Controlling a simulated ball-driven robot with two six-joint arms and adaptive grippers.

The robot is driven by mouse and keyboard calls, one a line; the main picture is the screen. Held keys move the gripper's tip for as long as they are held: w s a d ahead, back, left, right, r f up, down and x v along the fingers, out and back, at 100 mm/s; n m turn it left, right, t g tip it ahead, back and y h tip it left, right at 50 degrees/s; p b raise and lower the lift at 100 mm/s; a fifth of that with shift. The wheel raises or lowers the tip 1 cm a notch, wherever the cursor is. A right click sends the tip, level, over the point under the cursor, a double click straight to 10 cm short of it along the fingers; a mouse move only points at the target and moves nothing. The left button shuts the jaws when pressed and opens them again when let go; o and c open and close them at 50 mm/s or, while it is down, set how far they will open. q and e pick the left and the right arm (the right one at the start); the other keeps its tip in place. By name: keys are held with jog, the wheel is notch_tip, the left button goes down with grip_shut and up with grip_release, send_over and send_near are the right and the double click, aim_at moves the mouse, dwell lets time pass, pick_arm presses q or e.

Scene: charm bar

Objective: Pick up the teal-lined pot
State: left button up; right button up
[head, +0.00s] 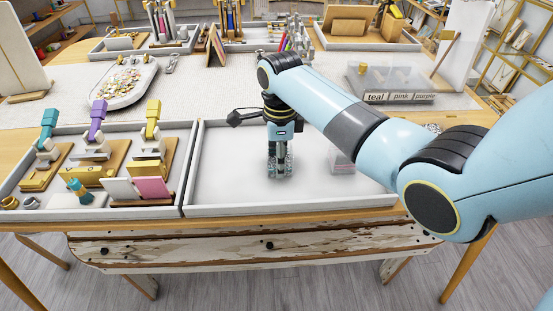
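My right arm reaches in from the right. My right gripper (280,168) points straight down into the white right-hand tray (225,203), near its middle. Greyish, partly see-through shapes show around its fingertips. I cannot tell whether they are only the fingers or also a small clear pot between them. A small clear pot with a pinkish base (342,162) stands in the same tray, right of the gripper and partly behind my arm. A low grey holder labelled teal, pink and purple (402,98) sits at the back right. I cannot make out a teal lining anywhere. My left gripper is not in view.
The left-hand tray (183,190) holds teal, purple and yellow clamp-like tools on wooden bases, plus cards (153,187) and a teal brush (78,189). A white tray of charms (122,80) lies behind. The right-hand tray's left part is clear.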

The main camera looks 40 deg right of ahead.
jog(key=c, duration=0.3)
jog(key=shift+r, duration=0.1)
